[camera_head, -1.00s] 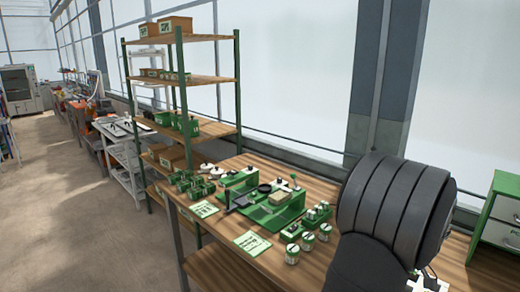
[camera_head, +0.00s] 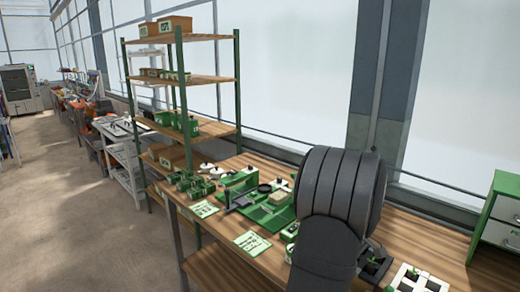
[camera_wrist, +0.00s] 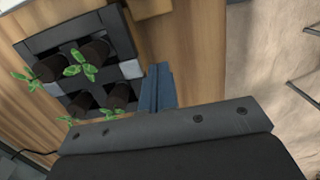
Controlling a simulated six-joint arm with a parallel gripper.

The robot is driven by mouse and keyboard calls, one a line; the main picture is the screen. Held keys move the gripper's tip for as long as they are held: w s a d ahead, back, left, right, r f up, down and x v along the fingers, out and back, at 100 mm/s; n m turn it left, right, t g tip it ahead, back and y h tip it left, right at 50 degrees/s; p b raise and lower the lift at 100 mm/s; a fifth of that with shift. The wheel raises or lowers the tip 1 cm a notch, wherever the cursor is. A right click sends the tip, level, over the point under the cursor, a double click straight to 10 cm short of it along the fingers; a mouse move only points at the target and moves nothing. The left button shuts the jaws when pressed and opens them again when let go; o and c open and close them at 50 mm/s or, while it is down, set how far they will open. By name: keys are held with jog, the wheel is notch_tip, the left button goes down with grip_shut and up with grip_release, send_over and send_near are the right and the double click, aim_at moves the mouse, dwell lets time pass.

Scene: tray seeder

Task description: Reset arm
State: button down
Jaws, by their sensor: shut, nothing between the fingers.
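My gripper (camera_wrist: 157,88) shows in the wrist view as blue-grey fingers pressed together, shut and empty. It is over or beside the lower right corner of a dark seedling tray (camera_wrist: 128,40), and I cannot tell its height. The tray holds several dark plugs with green seedlings (camera_wrist: 85,62). In the head view my dark arm covers the right middle of the bench and my fingers are hidden. A dark tray with seedlings (camera_head: 364,272) shows there just right of my arm.
The wooden bench (camera_head: 440,240) carries a green seeder (camera_head: 268,216), small green pots (camera_head: 190,186), cards (camera_head: 252,243) and a white seedling tray (camera_head: 412,283). A green drawer cabinet (camera_head: 503,215) stands at right. A tall shelf (camera_head: 205,79) stands behind left. Bare wood shows between arm and cabinet.

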notch_tip(320, 180, up, 13)
jog(key=g+h, duration=0.1)
jog(key=shift+w+a, duration=0.35)
jog(key=shift+w, duration=0.05)
jog(key=c, duration=2)
grip_release()
jog(key=o, duration=1.5)
jog(key=w+a+r+t+h, duration=0.1)
jog(key=a, duration=0.1)
jog(key=w+a+r+t+h, duration=0.1)
jog(key=w, duration=0.1)
jog(key=shift+a+r+t+h, duration=0.3)
jog(key=shift+a+t+h, duration=0.05)
jog(key=shift+t+h, duration=0.05)
jog(key=o, duration=0.3)
jog(key=shift+w+f, duration=0.1)
jog(key=shift+o, duration=1)
jog(key=x, duration=0.9)
jog(key=shift+f, duration=0.25)
jog(key=shift+w, duration=0.1)
jog(key=shift+r, duration=0.1)
